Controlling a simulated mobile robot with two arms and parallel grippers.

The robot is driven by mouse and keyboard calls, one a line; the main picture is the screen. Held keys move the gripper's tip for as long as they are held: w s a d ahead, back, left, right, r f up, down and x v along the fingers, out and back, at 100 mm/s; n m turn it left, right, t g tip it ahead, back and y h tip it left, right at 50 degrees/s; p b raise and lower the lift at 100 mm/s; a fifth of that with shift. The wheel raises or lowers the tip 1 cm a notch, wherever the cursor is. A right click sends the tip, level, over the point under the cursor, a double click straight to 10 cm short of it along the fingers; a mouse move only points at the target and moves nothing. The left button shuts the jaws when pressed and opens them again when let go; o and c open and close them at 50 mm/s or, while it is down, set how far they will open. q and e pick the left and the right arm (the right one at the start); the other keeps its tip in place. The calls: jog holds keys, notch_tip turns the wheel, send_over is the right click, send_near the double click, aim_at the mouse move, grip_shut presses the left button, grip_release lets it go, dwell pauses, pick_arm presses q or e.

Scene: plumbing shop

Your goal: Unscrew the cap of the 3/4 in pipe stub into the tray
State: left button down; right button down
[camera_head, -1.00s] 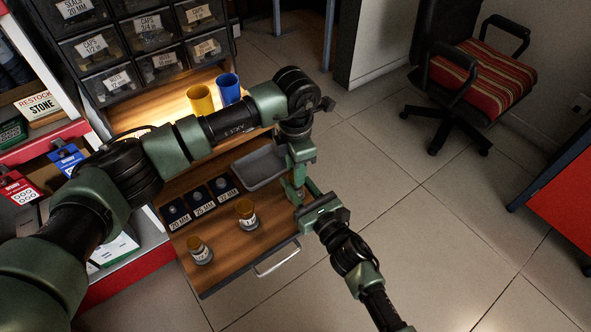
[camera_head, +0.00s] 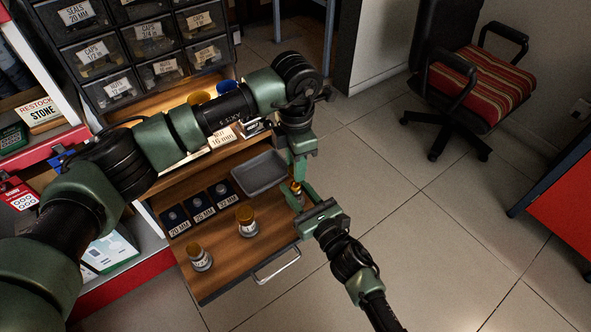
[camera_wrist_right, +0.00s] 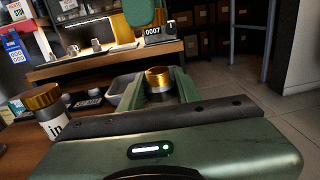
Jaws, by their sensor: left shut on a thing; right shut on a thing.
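A small pipe stub (camera_wrist_right: 160,98) with a brass cap (camera_wrist_right: 158,78) stands between the fingers of my right gripper (camera_head: 300,196), which is shut on the stub. The brass cap also shows in the head view (camera_head: 296,187). My left gripper (camera_head: 299,179) comes down from above and is shut at the cap; the exact contact of its fingertips is hard to make out. The held stub's label cannot be read. The grey tray (camera_head: 260,172) is empty and lies just left of the grippers; its side shows in the right wrist view (camera_wrist_right: 124,92).
Two other brass-topped stubs stand on the wooden board, one in the middle (camera_head: 247,222) and one at the front left (camera_head: 200,258). Black size holders (camera_head: 197,205) sit left of the tray. Labelled drawers (camera_head: 150,45) stand behind. A metal handle (camera_head: 277,268) edges the board.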

jog(key=c, duration=0.9)
grip_release()
jog(key=shift+s, duration=0.1)
